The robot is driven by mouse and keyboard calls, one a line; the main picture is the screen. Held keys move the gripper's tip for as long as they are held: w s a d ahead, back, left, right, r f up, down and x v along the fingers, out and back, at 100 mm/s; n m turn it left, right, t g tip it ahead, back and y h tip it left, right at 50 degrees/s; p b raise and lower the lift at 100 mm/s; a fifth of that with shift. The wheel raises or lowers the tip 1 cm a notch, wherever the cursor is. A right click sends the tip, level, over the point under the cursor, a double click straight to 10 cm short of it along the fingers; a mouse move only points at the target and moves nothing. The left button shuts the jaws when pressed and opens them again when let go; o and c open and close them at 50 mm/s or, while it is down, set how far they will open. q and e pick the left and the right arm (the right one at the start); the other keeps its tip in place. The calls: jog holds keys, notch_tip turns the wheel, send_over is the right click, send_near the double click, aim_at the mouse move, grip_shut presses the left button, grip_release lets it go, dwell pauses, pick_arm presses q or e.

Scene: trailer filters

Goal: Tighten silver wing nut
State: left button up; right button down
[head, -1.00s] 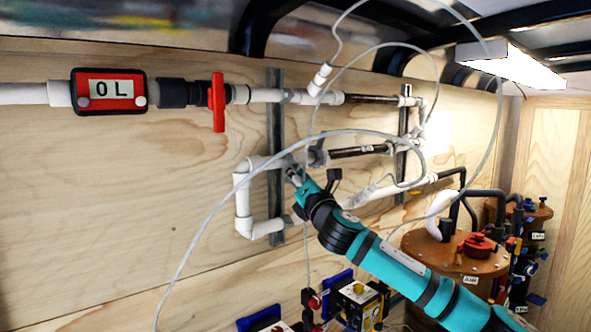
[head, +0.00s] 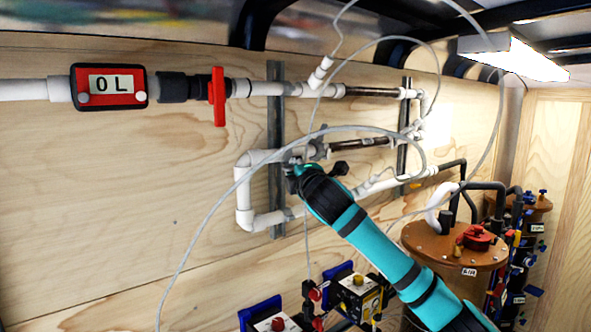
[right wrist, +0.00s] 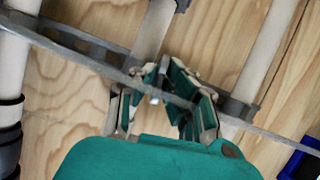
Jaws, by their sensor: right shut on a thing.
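My right gripper (head: 292,168) reaches the lower white pipework at the left metal strut (head: 275,130). The right wrist view shows its teal fingers (right wrist: 165,105) around a pipe clamp. They are shut on a small silver piece (right wrist: 157,92), which appears to be the silver wing nut; its wings are hard to make out. In the head view the nut is hidden behind the gripper and wrist. The strut also crosses the right wrist view (right wrist: 75,40) behind the fingers. My left gripper is not in view.
A thin grey cable (head: 215,215) loops close around my right wrist. A red-handled valve (head: 218,97) and a red meter reading 0 L (head: 109,87) sit on the upper pipe. A brown tank (head: 455,244) and boxed valves (head: 356,293) stand below right.

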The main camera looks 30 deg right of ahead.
jog(key=shift+m, duration=0.3)
jog(key=c, duration=1.4)
grip_release()
jog(key=shift+d, duration=0.1)
jog(key=v, duration=1.2)
jog(key=shift+r, duration=0.1)
